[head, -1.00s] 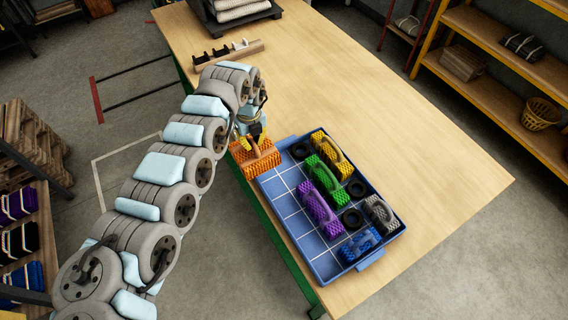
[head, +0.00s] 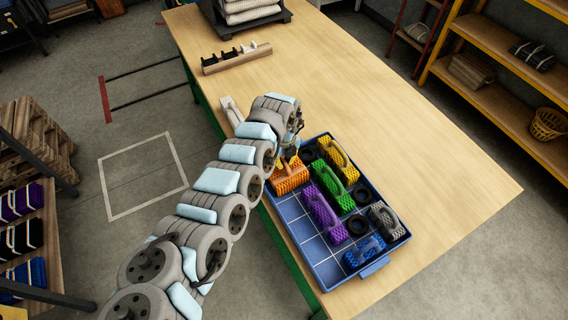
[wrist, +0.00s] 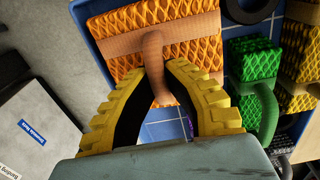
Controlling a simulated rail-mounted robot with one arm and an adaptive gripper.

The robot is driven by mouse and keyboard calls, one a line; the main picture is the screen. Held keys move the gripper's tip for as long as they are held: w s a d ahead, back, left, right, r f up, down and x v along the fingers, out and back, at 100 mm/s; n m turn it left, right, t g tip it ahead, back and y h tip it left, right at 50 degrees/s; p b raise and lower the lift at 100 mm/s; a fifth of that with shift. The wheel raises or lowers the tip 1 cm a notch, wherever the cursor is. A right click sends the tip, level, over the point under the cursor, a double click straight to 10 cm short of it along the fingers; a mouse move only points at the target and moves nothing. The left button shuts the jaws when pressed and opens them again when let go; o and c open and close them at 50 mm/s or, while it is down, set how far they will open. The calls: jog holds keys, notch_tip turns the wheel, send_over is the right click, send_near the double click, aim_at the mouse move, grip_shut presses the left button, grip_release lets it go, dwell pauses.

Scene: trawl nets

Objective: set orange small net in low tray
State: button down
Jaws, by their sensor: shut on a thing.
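The orange small net (head: 289,178) is a mesh block with a handle, over the far left corner of the low blue tray (head: 322,270). My gripper (head: 287,155) is above it. In the wrist view my yellow gripper fingers (wrist: 160,90) are shut on the handle of the orange net (wrist: 180,48), with blue tray floor visible beneath. I cannot tell whether the net touches the tray floor.
The tray also holds purple (head: 322,212), green (head: 330,187), yellow (head: 338,160), blue (head: 363,250) and grey (head: 386,220) nets and several black rings (head: 357,224). The tray's near left cells are empty. A wooden rack (head: 236,58) stands farther back on the table.

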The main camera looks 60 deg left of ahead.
jog(key=shift+f, duration=0.5)
jog(key=c, duration=1.2)
grip_release()
jog(key=shift+f, duration=0.15)
jog(key=shift+c, duration=0.2)
notch_tip(320, 180, up, 12)
jog(key=shift+w, duration=0.15)
